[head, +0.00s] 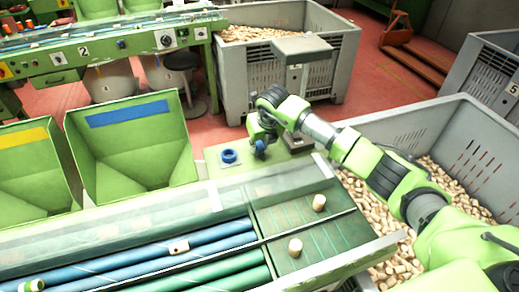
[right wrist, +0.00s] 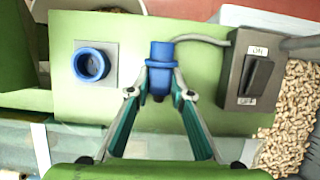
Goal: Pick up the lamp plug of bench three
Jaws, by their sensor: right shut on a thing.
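The lamp plug (right wrist: 161,52) is blue, with a grey cable running from it to the right. My right gripper (right wrist: 160,92) is shut on the plug, with one finger on each side of it. In the head view the plug (head: 260,146) shows small and blue under my right gripper (head: 262,140), over the green end plate of the bench. The round blue socket (right wrist: 92,64) on its grey plate is empty and stands apart, to the left of the plug; it also shows in the head view (head: 229,156). My left gripper is not in view.
A dark switch box (right wrist: 250,72) marked ON and OFF stands right of the plug. A grey crate of corks (head: 455,185) lies on the right. Green bins (head: 135,150) are on the left. The belt in front carries two corks (head: 319,202).

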